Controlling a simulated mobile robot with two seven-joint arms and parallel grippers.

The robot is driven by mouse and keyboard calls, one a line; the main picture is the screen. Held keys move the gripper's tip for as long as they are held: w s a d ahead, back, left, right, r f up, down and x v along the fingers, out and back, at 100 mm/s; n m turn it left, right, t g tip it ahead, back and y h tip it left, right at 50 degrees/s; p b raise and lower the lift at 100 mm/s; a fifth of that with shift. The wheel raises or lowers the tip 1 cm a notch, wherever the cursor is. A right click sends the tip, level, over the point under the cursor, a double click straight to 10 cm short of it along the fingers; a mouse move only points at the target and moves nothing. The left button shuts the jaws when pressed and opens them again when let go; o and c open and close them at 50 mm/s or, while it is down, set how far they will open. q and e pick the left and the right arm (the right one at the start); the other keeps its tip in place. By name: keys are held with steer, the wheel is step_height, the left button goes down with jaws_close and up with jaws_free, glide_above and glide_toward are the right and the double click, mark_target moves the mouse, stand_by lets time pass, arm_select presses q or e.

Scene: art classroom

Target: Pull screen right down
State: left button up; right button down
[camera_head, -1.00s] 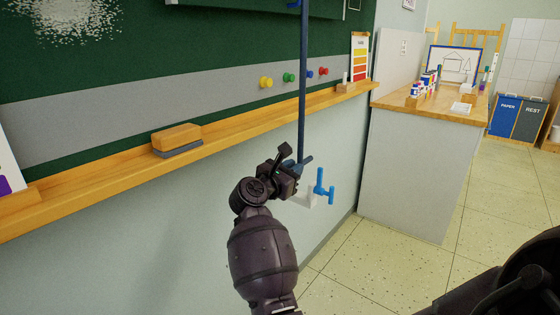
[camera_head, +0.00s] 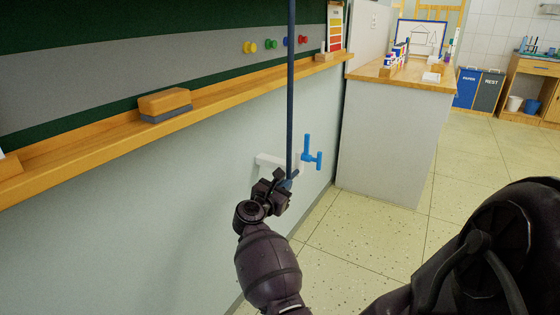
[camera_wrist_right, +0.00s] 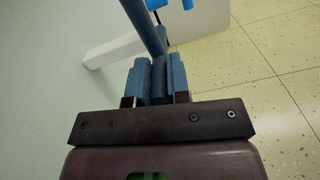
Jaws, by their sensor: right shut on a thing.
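A long dark blue pull rod (camera_head: 291,100) hangs down in front of the board and wall in the head view. Its upper end runs out of the picture, and the screen itself is not in view. My right gripper (camera_head: 285,184) is shut on the rod's lower end, below the chalk ledge. In the right wrist view the blue fingers of the right gripper (camera_wrist_right: 159,75) close around the rod (camera_wrist_right: 143,25), which leans up and left. My left gripper is not in view.
A wooden ledge (camera_head: 220,98) with an eraser (camera_head: 165,102) runs along the green board. A counter (camera_head: 385,140) stands to the right; the floor before it is clear.

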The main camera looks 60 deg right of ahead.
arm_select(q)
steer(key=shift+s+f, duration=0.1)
arm_select(e)
steer(key=shift+s+f, duration=0.1)
steer(key=shift+f, duration=0.3)
steer(key=c, duration=1.4)
jaws_free()
steer(key=shift+o, duration=1.4)
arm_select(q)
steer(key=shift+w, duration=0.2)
arm_select(e)
steer(key=shift+r, duration=0.15)
steer(key=shift+a, duration=0.1)
